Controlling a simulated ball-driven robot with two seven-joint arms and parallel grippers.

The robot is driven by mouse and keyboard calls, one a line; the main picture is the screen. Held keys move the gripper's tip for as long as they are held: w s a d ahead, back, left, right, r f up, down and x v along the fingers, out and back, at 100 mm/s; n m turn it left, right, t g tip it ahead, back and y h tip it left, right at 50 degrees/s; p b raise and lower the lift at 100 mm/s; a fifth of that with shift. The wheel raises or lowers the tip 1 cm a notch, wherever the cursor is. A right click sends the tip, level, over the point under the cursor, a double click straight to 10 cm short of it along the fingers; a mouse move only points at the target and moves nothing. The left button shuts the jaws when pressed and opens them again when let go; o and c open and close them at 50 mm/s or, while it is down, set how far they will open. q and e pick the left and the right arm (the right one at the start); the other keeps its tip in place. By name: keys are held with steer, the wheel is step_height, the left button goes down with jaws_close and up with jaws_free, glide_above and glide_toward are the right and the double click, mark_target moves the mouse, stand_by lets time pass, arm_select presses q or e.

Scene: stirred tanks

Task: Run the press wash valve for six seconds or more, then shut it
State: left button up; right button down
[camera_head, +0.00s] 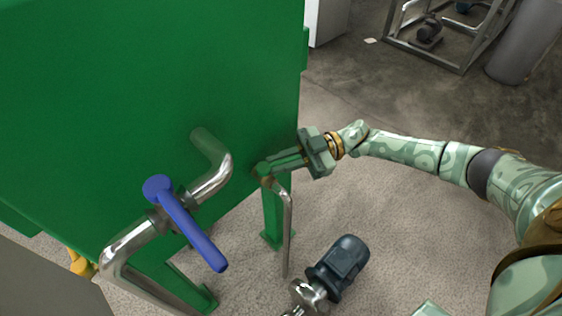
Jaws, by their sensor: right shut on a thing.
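A green press body (150,90) fills the left of the head view. A thin steel pipe (287,235) comes down from a small valve at the lower right corner of the press, with green parts at its top. My right gripper (270,170) reaches in from the right and is shut at this small valve. Its fingers hide most of the handle, so I cannot tell how far it is turned. A thicker steel pipe (213,184) at the left carries a valve with a long blue lever (195,230), slanting down to the right. My left gripper is out of view.
A dark pump motor (340,262) stands on the floor below my right arm. A yellow part (80,262) shows at lower left. A metal frame (440,45) with equipment and a grey cylinder (525,40) stand at the back right. The floor between is clear.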

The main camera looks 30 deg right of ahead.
steer(key=c, duration=1.4)
jaws_free()
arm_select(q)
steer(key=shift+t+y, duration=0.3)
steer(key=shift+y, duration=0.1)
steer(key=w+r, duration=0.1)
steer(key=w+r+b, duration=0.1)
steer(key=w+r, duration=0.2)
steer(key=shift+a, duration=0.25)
arm_select(e)
steer(key=s+d, duration=0.3)
steer(key=d, duration=1.3)
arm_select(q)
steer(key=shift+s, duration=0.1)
